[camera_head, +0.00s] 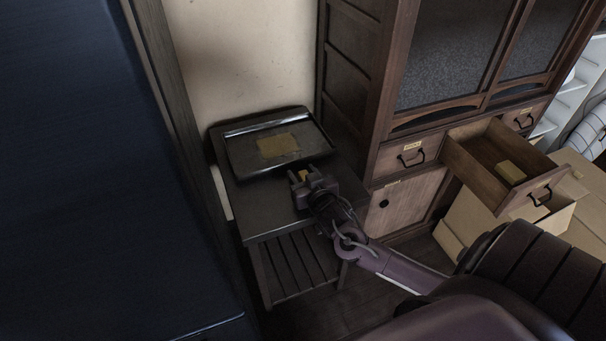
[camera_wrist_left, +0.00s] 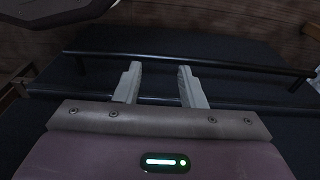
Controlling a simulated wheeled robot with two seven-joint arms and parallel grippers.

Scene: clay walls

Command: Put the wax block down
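A small yellow wax block (camera_head: 304,175) shows between the fingers of my right gripper (camera_head: 302,175) in the head view. The right gripper appears shut on it, just in front of a dark tray (camera_head: 240,165) on a small side table (camera_head: 262,222). A flat yellowish patch (camera_head: 278,145) lies on the tray. The block's underside is hidden, and I cannot tell its height above the table. My left gripper (camera_wrist_left: 158,70) is open and empty in the left wrist view. It is not visible in the head view.
A wooden cabinet (camera_head: 350,90) stands right of the table. Its open drawer (camera_head: 475,170) holds another yellow block (camera_head: 510,172). A cardboard box (camera_head: 465,220) is below the drawer. A large dark surface fills the left. Black bars (camera_wrist_left: 220,66) cross near my left fingers.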

